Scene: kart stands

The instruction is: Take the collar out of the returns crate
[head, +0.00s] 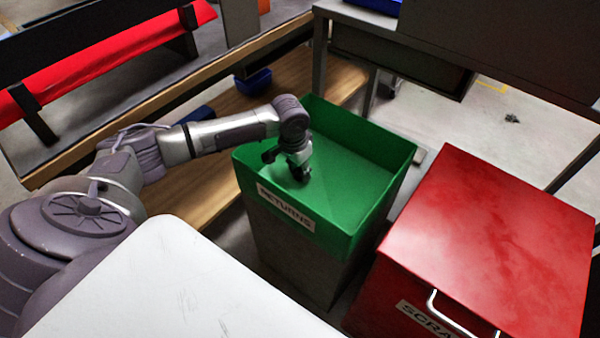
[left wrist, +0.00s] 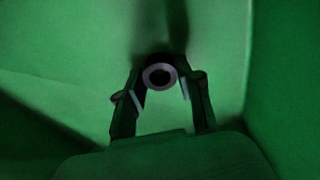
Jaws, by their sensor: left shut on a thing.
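The green returns crate (head: 345,130), labelled RETURNS on its front, stands right of my left arm. My left gripper (head: 299,168) reaches down inside it, near the crate's left wall. In the left wrist view, the collar (left wrist: 160,76), a small grey ring with a dark hole, sits between the fingertips of my left gripper (left wrist: 162,80). The fingers are shut on it, with the green crate walls around them. In the head view the collar cannot be made out at the dark fingertips. My right gripper is not in view.
A red scrap bin (head: 490,235) with a metal handle stands right of the crate. A white surface (head: 180,290) lies in front. A wooden shelf (head: 215,195) with blue bins (head: 253,82) runs behind my arm. A dark table (head: 450,50) stands behind the crate.

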